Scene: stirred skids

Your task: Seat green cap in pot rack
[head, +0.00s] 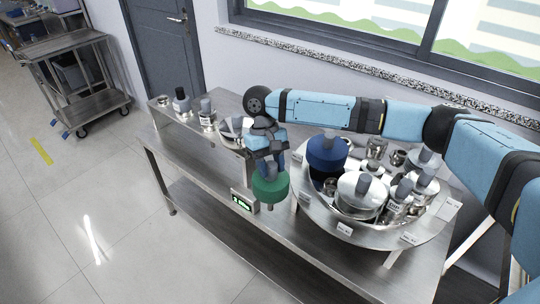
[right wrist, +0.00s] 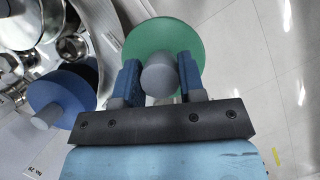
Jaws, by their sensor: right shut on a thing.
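The green cap (head: 270,187) is a wide green disc with a grey knob. My right gripper (head: 268,168) is shut on its knob and holds it over the front part of the steel bench, left of the round rack. In the right wrist view the green cap (right wrist: 165,33) lies just beyond the fingers, with the knob between my right gripper's fingertips (right wrist: 160,75). The round steel rack (head: 345,232), apparently the pot rack, has labels on its rim and holds several pots and lids. I cannot tell which opening is free. My left gripper is not in view.
A blue cap (head: 326,150) sits on the rack's left side, close to the green cap; it shows in the wrist view (right wrist: 65,90). A small green display (head: 242,203) is on the bench's front edge. Several grey-topped parts (head: 207,115) stand at the bench's left end.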

